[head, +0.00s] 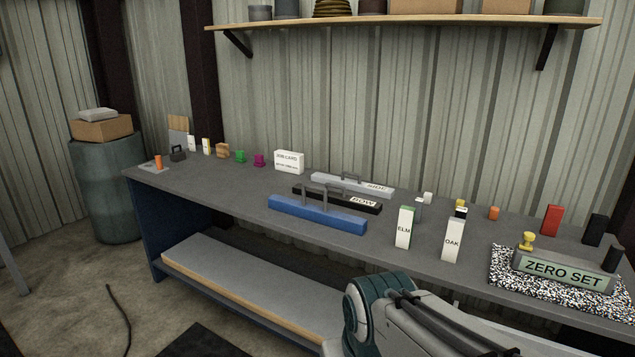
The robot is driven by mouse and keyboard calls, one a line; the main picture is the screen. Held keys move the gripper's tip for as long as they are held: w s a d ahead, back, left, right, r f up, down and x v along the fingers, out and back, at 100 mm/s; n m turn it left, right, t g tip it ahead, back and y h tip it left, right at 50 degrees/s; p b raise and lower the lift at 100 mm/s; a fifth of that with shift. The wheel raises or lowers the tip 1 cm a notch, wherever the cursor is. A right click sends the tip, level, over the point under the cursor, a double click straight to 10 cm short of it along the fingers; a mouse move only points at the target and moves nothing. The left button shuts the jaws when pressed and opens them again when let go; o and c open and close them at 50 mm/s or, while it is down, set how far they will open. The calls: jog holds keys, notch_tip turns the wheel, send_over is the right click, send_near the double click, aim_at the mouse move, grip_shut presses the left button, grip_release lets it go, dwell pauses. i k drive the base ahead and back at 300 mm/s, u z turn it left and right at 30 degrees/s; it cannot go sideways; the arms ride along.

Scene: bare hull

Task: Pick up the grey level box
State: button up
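The three lie roughly parallel. Part of my arm shows at the bottom, in front of the bench. My gripper is not in view.
The grey bench (230,185) runs along the wall. White cartons "ELM" (404,228) and "OAK" (453,240) stand right of the blue box. A "ZERO SET" block (562,270) sits on a speckled mat (505,280). A white card (289,162) stands left of the grey box.

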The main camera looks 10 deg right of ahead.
aim_at(597, 276)
jog(key=z, duration=0.95)
jog(key=i, duration=0.8)
jog(key=z, duration=1.05)
jog(key=i, duration=0.7)
jog(key=z, duration=0.2)
